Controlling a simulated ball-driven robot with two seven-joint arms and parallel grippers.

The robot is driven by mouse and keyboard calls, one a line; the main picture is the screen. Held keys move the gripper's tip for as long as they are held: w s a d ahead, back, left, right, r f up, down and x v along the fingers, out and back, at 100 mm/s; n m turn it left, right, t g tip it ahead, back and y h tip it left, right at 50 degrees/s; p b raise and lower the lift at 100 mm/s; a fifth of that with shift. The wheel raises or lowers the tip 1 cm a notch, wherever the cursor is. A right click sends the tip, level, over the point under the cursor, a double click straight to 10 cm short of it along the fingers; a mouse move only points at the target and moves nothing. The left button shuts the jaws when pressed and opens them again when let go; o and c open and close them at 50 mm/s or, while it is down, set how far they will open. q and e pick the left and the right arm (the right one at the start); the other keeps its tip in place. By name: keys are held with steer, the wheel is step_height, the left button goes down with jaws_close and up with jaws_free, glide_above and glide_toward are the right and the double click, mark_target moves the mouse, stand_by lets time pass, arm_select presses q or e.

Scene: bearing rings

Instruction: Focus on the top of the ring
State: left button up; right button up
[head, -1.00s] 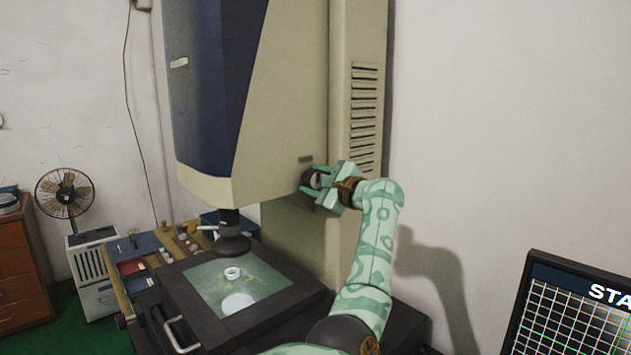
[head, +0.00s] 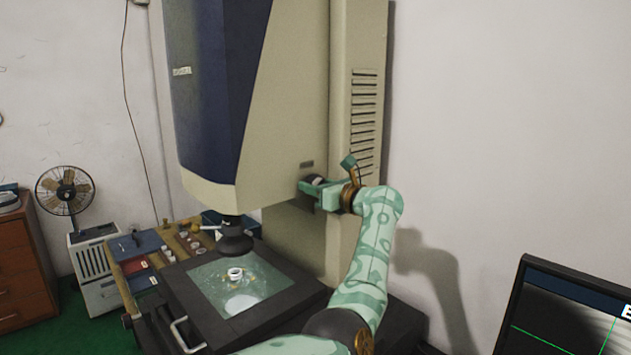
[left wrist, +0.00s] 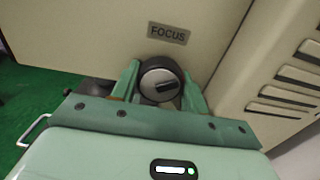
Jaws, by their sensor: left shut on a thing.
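A small white ring (head: 235,273) lies on the lit glass stage (head: 205,283) below the dark lens (head: 235,243) of the measuring machine. My left gripper (head: 313,187) is at the side of the machine's head, shut on the round dark focus knob (left wrist: 160,86). In the left wrist view one finger is on each side of the knob, under a plate (left wrist: 168,33) marked FOCUS. The knob's grey face has a dark bar across it, slightly tilted. In the head view the gripper hides much of the knob. My right gripper is out of view.
A monitor (head: 562,315) at the lower right shows a dark-to-grey blurred picture with green crosshair lines. Small parts and trays (head: 150,262) lie on a bench left of the stage. A fan (head: 66,190) stands farther left. The vented column (head: 364,120) is close beside my gripper.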

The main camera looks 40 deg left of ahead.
arm_select(q)
steer(key=m+p, duration=0.2)
steer(key=m, duration=0.3)
steer(key=shift+r+p, duration=0.15)
steer(key=shift+p, duration=0.2)
steer(key=shift+m+p, duration=0.65)
steer(key=shift+m, duration=0.95)
steer(key=o, duration=1)
steer(key=shift+w, duration=0.1)
steer(key=d, duration=0.5)
steer(key=s+d, duration=0.1)
steer(key=d, duration=1)
steer(key=shift+s+d, duration=0.2)
